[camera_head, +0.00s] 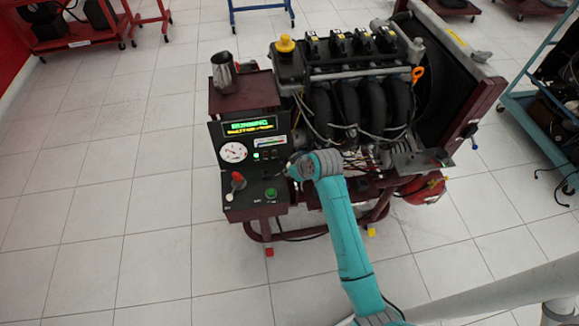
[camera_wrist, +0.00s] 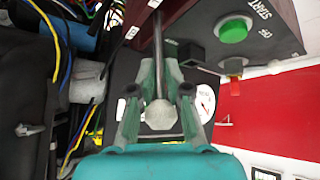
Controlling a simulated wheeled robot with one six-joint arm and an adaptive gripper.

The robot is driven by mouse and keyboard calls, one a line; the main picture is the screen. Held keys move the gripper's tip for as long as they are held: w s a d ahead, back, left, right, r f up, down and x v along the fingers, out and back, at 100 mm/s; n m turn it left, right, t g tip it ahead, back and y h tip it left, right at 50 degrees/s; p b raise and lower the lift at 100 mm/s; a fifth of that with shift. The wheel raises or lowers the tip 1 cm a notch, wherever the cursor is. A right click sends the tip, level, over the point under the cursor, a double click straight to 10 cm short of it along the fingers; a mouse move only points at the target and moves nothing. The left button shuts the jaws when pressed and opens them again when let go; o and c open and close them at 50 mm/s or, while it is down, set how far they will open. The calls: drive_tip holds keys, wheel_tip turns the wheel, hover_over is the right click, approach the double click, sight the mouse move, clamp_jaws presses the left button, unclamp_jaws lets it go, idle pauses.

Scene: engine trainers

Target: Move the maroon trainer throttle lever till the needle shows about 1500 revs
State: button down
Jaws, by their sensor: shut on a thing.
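The maroon trainer (camera_head: 243,92) carries an engine and a black control panel. Its lit display (camera_head: 250,127) reads RUNNING in green. The white round rev gauge (camera_head: 233,152) is on the panel's left; its needle is too small to read. In the wrist view the gauge (camera_wrist: 206,101) is partly hidden by a finger. The throttle lever (camera_wrist: 158,55), a metal rod with a pale faceted knob (camera_wrist: 160,114), runs between my fingers. My gripper (camera_wrist: 159,85) is shut on it. In the head view my gripper (camera_head: 297,168) is at the panel's right side, hiding the lever.
A green START button (camera_wrist: 235,29) and a red-knobbed switch (camera_head: 238,180) stand on the lower panel near my gripper. Cables (camera_head: 350,130) hang by the engine at right. A metal cup (camera_head: 223,70) stands on top. Tiled floor at left is clear.

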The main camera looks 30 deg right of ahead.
drive_tip(key=shift+w+d+r+t, duration=0.1)
drive_tip(key=shift+w+r+t, duration=0.1)
drive_tip(key=shift+r+t, duration=0.15)
drive_tip(key=c, duration=1.3)
unclamp_jaws()
drive_tip(key=shift+r, duration=0.1)
drive_tip(key=shift+o, duration=0.3)
drive_tip(key=shift+s, duration=0.15)
drive_tip(key=shift+s, duration=0.1)
drive_tip(key=v, duration=1.1)
drive_tip(key=shift+r, duration=0.35)
drive_tip(key=shift+s, duration=0.1)
